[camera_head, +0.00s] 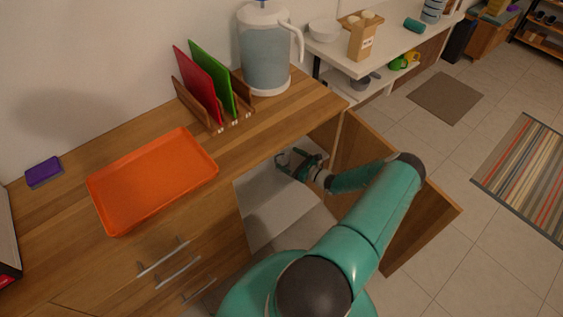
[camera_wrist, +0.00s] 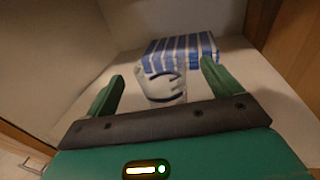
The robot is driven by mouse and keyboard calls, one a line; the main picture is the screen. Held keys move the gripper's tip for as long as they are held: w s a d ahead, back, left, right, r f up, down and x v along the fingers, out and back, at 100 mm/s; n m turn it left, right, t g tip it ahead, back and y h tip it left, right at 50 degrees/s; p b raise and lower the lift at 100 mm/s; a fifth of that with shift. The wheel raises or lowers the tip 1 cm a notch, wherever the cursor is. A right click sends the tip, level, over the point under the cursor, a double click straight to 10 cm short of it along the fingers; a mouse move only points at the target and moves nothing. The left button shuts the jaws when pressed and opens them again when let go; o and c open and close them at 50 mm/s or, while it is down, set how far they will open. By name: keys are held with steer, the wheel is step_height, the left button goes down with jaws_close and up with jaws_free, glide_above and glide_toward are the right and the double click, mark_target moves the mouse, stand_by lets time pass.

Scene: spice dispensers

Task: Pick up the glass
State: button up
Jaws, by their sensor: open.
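In the wrist view a pale, see-through glass (camera_wrist: 163,90) with dark curved lines stands on the white cabinet floor. It lies between the two green fingers of my gripper (camera_wrist: 162,72), with visible room on both sides. The fingers are open and I see no contact. In the head view my gripper (camera_head: 297,163) reaches into the open cabinet under the counter. A small pale shape shows at its fingers there, too small to make out clearly.
A blue-and-white striped box (camera_wrist: 182,50) stands behind the glass. The cabinet walls are close around my arm, and the open wooden door (camera_head: 405,220) stands to the right. Above are the counter with an orange tray (camera_head: 130,185), a board rack and a water jug (camera_head: 265,50).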

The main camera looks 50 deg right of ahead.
mark_target(279, 153)
steer(key=shift+w+a+f, duration=0.1)
steer(key=shift+w+a, duration=0.05)
steer(key=shift+w, duration=1.4)
steer(key=shift+w+a+f, duration=0.1)
steer(key=shift+w+a, duration=0.05)
steer(key=shift+w, duration=1.4)
steer(key=shift+r, duration=0.1)
steer(key=c, duration=1.2)
steer(key=shift+o, duration=0.2)
